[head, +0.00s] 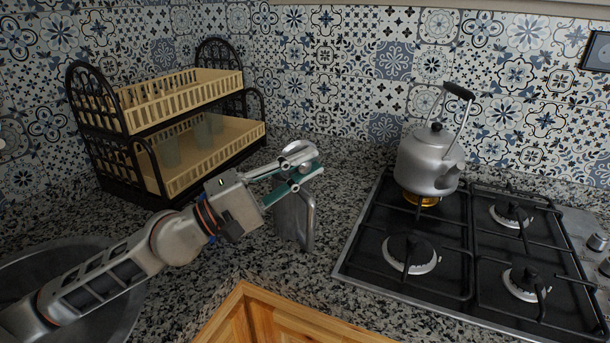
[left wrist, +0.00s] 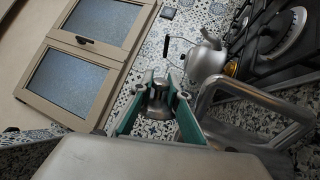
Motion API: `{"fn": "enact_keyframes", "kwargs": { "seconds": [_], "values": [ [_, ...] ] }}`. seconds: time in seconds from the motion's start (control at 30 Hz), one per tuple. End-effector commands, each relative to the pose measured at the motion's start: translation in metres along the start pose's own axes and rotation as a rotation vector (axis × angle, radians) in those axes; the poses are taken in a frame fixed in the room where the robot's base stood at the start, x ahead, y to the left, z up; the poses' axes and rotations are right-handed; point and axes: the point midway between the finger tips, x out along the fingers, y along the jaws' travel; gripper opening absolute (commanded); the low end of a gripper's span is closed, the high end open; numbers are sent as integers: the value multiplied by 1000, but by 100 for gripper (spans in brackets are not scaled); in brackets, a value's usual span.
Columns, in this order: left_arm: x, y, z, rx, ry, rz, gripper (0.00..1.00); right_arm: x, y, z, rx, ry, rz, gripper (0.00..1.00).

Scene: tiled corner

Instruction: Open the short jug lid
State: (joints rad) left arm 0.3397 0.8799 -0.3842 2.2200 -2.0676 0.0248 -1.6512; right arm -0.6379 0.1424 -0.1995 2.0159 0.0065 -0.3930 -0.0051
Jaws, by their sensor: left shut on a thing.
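The short jug (head: 291,220) is a grey metal jug with a looped handle on its right side, standing on the granite counter. Its handle also shows large at the right of the left wrist view (left wrist: 240,84). My left gripper (head: 305,172), with teal fingers, is over the jug's top and shut on a shiny metal part that appears to be the lid (head: 298,149). In the left wrist view this metal part (left wrist: 158,104) sits between the fingers. The fingers hide much of the jug's top, so I cannot tell how far the lid is raised. My right gripper is not in view.
A gas stove (head: 408,285) with a silver kettle (head: 428,160) is to the right of the jug. A two-tier dish rack (head: 190,160) stands behind on the left. A round sink (head: 112,318) is at lower left. Some counter between jug and stove is clear.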

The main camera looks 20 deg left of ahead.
Motion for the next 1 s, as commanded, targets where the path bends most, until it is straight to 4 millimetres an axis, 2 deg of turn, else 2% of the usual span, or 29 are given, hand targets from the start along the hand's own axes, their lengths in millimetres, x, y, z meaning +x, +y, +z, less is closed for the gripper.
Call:
{"fn": "enact_keyframes", "kwargs": {
  "seconds": [0.03,0.17,0.4,0.97,1.0],
  "values": [
    [-2,-10,0,30,-10,-6,0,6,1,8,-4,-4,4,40],
    [-2,-10,3,103,-34,-6,0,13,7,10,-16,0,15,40],
    [-2,-9,8,189,-62,-3,0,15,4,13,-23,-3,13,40],
    [-2,-6,9,219,-71,0,0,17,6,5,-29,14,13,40],
    [-2,-6,9,219,-71,0,21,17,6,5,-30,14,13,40]
  ]
}}
